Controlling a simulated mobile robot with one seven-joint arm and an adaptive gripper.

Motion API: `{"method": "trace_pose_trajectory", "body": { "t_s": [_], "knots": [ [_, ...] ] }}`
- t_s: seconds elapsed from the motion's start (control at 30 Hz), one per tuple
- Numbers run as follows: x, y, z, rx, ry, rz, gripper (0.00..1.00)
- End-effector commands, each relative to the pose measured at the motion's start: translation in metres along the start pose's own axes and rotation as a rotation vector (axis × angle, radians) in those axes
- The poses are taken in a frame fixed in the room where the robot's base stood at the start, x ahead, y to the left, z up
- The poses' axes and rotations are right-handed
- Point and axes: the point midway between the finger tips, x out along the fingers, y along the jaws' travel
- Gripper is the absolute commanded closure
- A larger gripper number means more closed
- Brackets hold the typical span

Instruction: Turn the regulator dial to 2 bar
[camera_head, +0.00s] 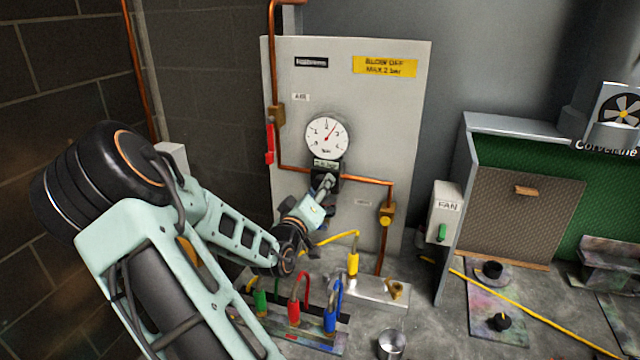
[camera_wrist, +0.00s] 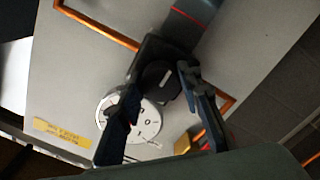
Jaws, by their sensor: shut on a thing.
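The white round pressure gauge (camera_head: 326,137) is on the grey panel. Its needle points up and to the right, just right of the top mark; the exact figure is too small to read surely. Below it is the black regulator body (camera_head: 325,169). My gripper (camera_head: 325,185) reaches it from below in the head view and covers most of the dial. In the wrist view the round black dial (camera_wrist: 158,78), with a pale mark on its face, lies between the two fingers of my gripper (camera_wrist: 159,80). The gauge (camera_wrist: 142,122) is partly behind one finger.
A red-handled valve (camera_head: 269,144), copper pipes and a yellow "blow off max 2 bar" label (camera_head: 385,66) surround the regulator. A brass fitting (camera_head: 387,213) is at right. Below stand coloured hose fittings (camera_head: 297,311) and a metal cup (camera_head: 391,344).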

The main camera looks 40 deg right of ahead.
Motion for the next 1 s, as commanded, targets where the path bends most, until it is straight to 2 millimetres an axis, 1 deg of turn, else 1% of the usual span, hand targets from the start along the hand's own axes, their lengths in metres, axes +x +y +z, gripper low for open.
{"method": "trace_pose_trajectory", "body": {
  "t_s": [0.2, 0.5, 0.7, 1.0],
  "knots": [
    [-0.0004, 0.0012, -0.0019, -0.199, 0.001, -0.001, 0.92],
    [-0.0003, 0.0013, -0.001, -0.408, 0.001, 0.0, 0.92],
    [-0.0002, 0.0013, -0.0007, -0.489, 0.0, 0.0, 0.92],
    [-0.0002, 0.001, -0.0003, -0.531, 0.0, 0.0, 0.92]
  ]
}}
